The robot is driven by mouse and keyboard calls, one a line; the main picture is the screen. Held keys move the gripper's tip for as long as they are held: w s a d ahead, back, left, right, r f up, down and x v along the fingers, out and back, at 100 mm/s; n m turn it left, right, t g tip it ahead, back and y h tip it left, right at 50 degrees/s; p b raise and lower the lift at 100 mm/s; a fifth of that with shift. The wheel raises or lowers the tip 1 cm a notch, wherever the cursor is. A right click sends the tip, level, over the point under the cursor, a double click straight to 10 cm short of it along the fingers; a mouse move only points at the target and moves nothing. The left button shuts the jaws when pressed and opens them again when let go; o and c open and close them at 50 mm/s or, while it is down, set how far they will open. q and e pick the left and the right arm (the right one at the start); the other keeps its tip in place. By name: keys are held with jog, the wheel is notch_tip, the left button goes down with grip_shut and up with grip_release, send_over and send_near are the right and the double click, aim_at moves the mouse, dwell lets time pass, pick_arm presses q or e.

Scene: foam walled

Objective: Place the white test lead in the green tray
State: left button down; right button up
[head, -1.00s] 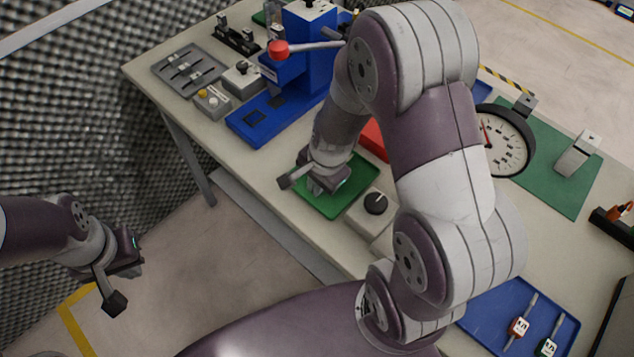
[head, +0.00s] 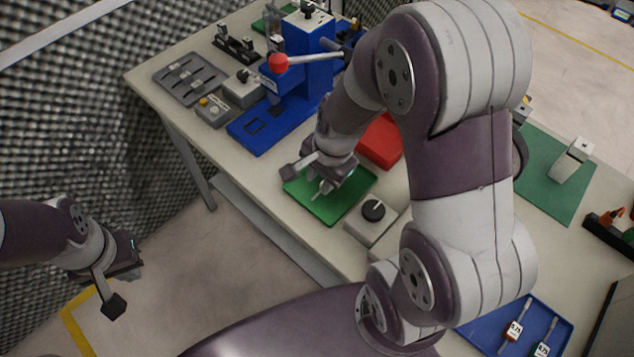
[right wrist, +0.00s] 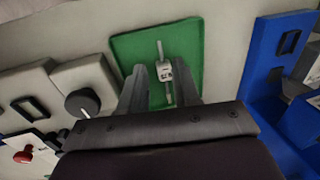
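The white test lead (right wrist: 164,72), a pale block with a thin rod at each end, lies in the green tray (right wrist: 128,48). In the head view the green tray (head: 348,204) is near the table's front edge, with part of the lead (head: 325,187) showing below my right gripper (head: 325,180). In the right wrist view my right gripper (right wrist: 161,80) is open, its fingers on either side of the lead with a gap on both sides. My left gripper (head: 112,295) hangs off the table at the left; its finger opening is unclear.
A grey knob box (head: 373,212) and a red block (head: 381,142) flank the tray. A blue press (head: 292,80) stands behind it on the left. A blue tray (head: 483,333) with two labelled leads is at lower right. A green mat (head: 540,180) lies right.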

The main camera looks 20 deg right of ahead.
jog(key=s+a+r+n, duration=0.1)
jog(key=s+r+n, duration=0.3)
jog(key=n, duration=0.9)
jog(key=shift+s+n+g+h, duration=0.3)
jog(key=shift+s+n+h, duration=0.1)
jog(key=shift+s, duration=0.25)
jog(key=shift+a, duration=0.1)
